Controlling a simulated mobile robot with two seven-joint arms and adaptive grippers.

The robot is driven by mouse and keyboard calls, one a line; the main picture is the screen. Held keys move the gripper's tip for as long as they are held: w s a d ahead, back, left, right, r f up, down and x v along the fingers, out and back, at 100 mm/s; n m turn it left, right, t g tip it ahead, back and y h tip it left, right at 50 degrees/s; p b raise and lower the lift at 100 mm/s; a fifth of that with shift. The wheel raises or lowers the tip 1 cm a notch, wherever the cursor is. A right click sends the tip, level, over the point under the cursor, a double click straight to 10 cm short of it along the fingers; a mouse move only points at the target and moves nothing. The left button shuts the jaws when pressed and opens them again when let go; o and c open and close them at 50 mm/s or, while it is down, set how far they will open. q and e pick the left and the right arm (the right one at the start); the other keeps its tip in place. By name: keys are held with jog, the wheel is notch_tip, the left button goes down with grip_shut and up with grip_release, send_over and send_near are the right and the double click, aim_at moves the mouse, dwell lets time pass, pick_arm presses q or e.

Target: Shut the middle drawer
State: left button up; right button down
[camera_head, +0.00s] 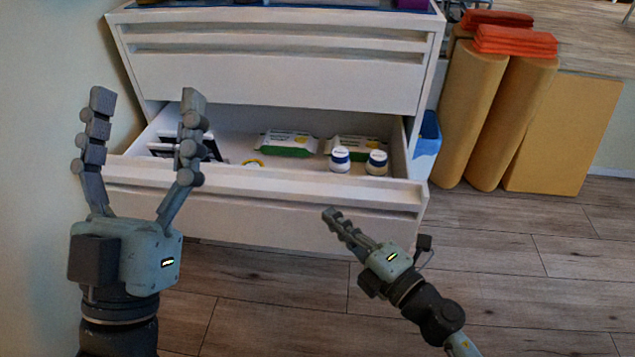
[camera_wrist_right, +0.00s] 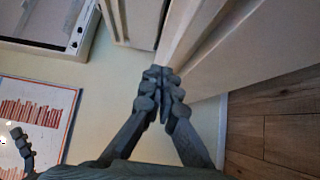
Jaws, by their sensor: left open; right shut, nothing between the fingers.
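The middle drawer (camera_head: 300,189) of a white dresser is pulled open toward me. It holds two green-and-white packs (camera_head: 288,143), two white jars with dark blue bands (camera_head: 340,159), a yellow ring and some dark-edged items at its left end. My left gripper (camera_head: 145,100) is open and upright in front of the drawer's left part, hiding some of it. My right gripper (camera_head: 330,214) is shut and empty, just in front of the drawer front's right part. In the right wrist view its closed fingertips (camera_wrist_right: 158,72) are beside a white drawer front (camera_wrist_right: 240,50); I cannot tell whether they touch.
The upper drawer (camera_head: 270,78) looks closed. A blue bin (camera_head: 427,140) stands right of the dresser. Yellow rolls (camera_head: 468,110) with orange towels (camera_head: 513,40) on top stand beyond it. A wall is close on the left. The wooden floor (camera_head: 530,270) at right is clear.

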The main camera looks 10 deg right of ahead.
aim_at(306, 175)
jog(key=x, duration=0.3)
jog(key=p+x, duration=0.1)
jog(key=x, duration=0.2)
jog(key=shift+r, duration=0.2)
jog(key=w, duration=0.1)
jog(key=w+d, duration=0.1)
jog(key=w, duration=0.1)
jog(key=shift+w+f, duration=0.1)
jog(key=shift+f, duration=0.05)
pick_arm(q)
jog(key=shift+w+d+f+g, duration=0.2)
jog(key=shift+w+f+g, duration=0.1)
jog(key=shift+f+g, duration=0.2)
jog(key=shift+w+d+f+g, duration=0.2)
jog(key=shift+w+f+g, duration=0.1)
jog(key=shift+f+g, duration=0.15)
pick_arm(e)
jog(key=shift+w+d, duration=0.1)
jog(key=shift+w, duration=0.25)
